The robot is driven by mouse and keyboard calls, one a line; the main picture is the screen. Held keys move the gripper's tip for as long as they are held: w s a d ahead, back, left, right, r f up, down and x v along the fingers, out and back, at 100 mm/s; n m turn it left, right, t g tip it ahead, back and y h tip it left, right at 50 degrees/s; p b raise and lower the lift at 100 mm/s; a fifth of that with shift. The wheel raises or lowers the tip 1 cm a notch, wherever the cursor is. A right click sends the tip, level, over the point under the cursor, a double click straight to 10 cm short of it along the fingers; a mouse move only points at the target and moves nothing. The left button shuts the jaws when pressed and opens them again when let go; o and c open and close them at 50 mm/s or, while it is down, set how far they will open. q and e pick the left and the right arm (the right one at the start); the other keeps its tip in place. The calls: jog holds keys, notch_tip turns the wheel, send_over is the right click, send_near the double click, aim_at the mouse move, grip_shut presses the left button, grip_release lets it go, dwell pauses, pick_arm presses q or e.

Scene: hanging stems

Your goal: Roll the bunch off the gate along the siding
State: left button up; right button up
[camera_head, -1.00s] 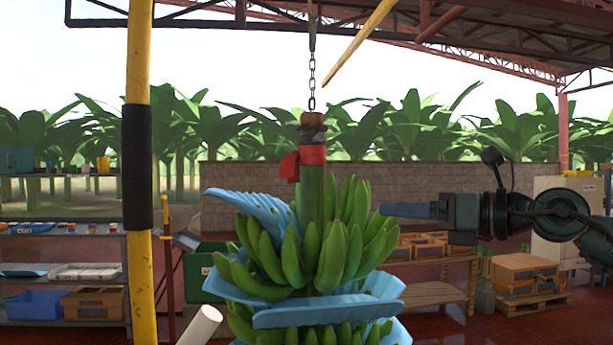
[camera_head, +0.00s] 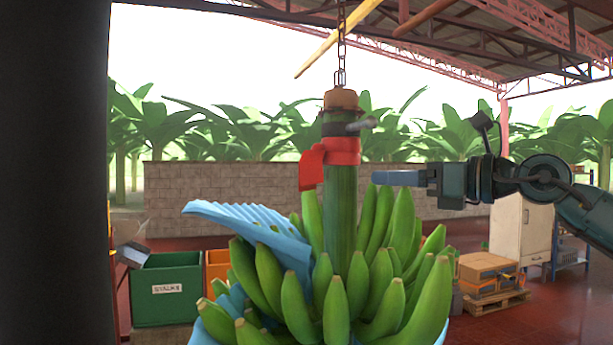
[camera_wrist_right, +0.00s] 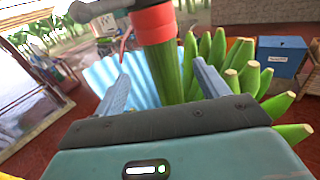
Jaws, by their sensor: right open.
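The green banana bunch (camera_head: 335,285) hangs upright by its thick stalk (camera_head: 340,205) from a chain (camera_head: 341,50). A red ribbon (camera_head: 330,162) is tied round the stalk, and pale blue padding (camera_head: 255,230) sits among the hands of fruit. My right gripper (camera_head: 388,178) is open, at ribbon height, its tips just right of the stalk and apparently apart from it. In the right wrist view the stalk (camera_wrist_right: 163,68) appears between the two open fingers (camera_wrist_right: 163,88). My left gripper is out of view. The gate and siding cannot be made out clearly.
A dark post (camera_head: 50,180) fills the left edge, very near. A green stalks bin (camera_head: 167,287) and an orange bin (camera_head: 217,266) stand behind left. A yellow bar (camera_head: 340,38) slants overhead.

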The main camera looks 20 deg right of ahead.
aim_at(355, 173)
jog(key=shift+w+a, duration=0.15)
jog(key=shift+w, duration=0.2)
jog(key=p+x, duration=0.1)
jog(key=x, duration=0.1)
jog(key=p+x, duration=0.1)
jog(key=x, duration=0.1)
jog(key=shift+w+a+r, duration=0.25)
jog(key=shift+a, duration=0.05)
jog(key=p+x, duration=0.2)
jog(key=x, duration=0.4)
jog(key=shift+w+f, duration=0.1)
jog(key=shift+w, duration=0.05)
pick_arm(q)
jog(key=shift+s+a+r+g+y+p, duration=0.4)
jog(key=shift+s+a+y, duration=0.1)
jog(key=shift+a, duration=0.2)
pick_arm(e)
jog(key=shift+x, duration=0.8)
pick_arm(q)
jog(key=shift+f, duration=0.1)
pick_arm(e)
jog(key=shift+f, duration=0.15)
jog(key=c, duration=1.3)
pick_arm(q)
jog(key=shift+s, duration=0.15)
pick_arm(e)
jog(key=shift+c, duration=0.2)
